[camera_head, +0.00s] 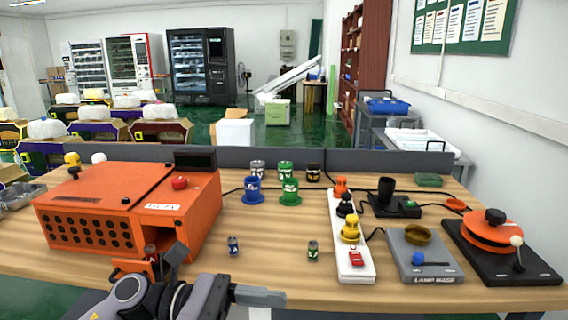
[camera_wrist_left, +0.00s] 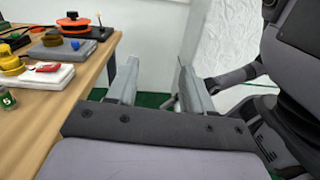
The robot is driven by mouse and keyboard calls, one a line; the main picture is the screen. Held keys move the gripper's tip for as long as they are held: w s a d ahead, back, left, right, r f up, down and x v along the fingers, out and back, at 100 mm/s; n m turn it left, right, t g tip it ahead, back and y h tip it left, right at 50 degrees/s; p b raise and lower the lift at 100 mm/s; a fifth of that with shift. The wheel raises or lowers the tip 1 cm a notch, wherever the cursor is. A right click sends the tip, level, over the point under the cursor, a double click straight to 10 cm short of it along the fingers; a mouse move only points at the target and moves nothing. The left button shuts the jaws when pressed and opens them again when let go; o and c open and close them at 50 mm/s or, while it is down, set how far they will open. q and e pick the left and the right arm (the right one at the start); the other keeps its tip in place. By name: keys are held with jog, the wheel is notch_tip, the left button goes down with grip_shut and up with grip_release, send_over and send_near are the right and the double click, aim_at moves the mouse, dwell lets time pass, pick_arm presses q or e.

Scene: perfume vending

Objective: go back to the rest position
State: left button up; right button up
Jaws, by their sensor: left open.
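My left gripper (camera_head: 268,297) is low at the front edge of the table in the head view, pointing right. In the left wrist view its two fingers stand apart with nothing between them, so the left gripper (camera_wrist_left: 157,66) is open and empty. Beyond the fingers are a pale wall and a strip of green floor. My right gripper does not clearly show in either view.
The wooden table (camera_head: 270,262) bears an orange machine (camera_head: 130,205), a small blue can (camera_head: 233,246), a small green can (camera_head: 313,251), a white power strip (camera_head: 352,270) and a grey scale-like unit (camera_head: 424,262). In the wrist view, the table edge (camera_wrist_left: 92,72) lies left of the fingers.

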pick_arm(q)
jog(key=w+a+f+m+t+y+p, duration=0.15)
jog(key=a+f+m+t+y, duration=0.3)
jog(key=m+t, duration=0.95)
jog(key=w+a+f+m+t+y, duration=0.2)
jog(key=a+f+m+t+y, duration=0.25)
jog(key=m, duration=1.75)
jog(key=s+a+f+n+g+y, duration=0.3)
jog(key=s+a+f+n, duration=0.1)
jog(key=s+f+n, duration=0.3)
jog(key=s+a+f+n+g+y, duration=0.3)
jog(key=s+f+n, duration=0.5)
jog(key=f, duration=0.5)
jog(key=a+n, duration=0.1)
jog(key=n, duration=0.1)
jog(key=shift+a+f+n+y, duration=0.2)
jog(key=shift+f+n+y, duration=0.1)
jog(key=shift+n+y, duration=0.1)
